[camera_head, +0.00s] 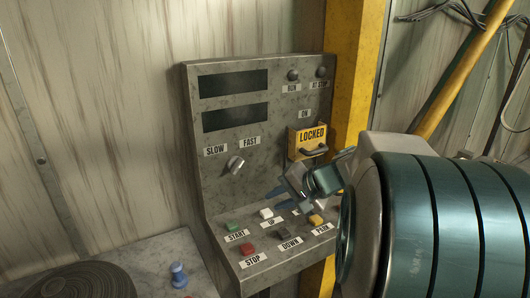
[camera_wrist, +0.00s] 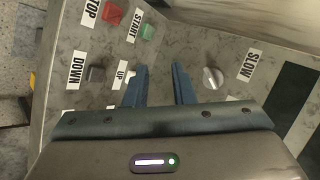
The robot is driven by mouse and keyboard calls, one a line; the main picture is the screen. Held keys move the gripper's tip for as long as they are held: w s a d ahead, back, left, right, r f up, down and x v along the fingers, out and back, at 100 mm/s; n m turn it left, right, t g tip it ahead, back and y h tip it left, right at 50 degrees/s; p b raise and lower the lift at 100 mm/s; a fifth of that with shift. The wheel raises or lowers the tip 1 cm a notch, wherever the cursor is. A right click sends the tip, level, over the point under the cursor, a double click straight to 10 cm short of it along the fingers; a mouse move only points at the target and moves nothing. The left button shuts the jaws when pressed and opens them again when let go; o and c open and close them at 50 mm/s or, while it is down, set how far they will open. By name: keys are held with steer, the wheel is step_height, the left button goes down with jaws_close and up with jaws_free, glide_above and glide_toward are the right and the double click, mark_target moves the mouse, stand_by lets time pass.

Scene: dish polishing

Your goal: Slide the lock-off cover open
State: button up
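The yellow lock-off cover (camera_head: 307,137), labelled LOCKED, sits on the right side of the grey control panel in the head view. A small dark handle (camera_head: 315,152) shows at its lower edge. The cover is not in the wrist view. My gripper (camera_head: 282,195) is in front of the panel, below and left of the cover and apart from it. In the wrist view my gripper (camera_wrist: 159,68) shows two blue fingers with an empty gap between them. Whether the fingers touch the panel cannot be told.
The panel has a SLOW/FAST knob (camera_head: 235,164) left of my gripper. START (camera_head: 232,227), STOP (camera_head: 248,249), UP (camera_head: 266,213), DOWN (camera_head: 284,235) and yellow (camera_head: 316,219) buttons lie below. A yellow post (camera_head: 357,70) stands right of the panel. A blue object (camera_head: 178,274) stands at lower left.

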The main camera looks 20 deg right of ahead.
steer(key=w+d+r+m+t, duration=0.1)
steer(key=w+d+m+t, duration=0.3)
steer(key=d, duration=0.7)
steer(key=m+t+h+b, duration=0.1)
steer(key=m+t+h, duration=0.2)
steer(key=t+h, duration=0.1)
glide_toward(319, 153)
steer(key=p+x, duration=0.2)
steer(key=x, duration=0.8)
steer(key=shift+w+p, duration=0.35)
steer(key=shift+w, duration=0.05)
jaws_close()
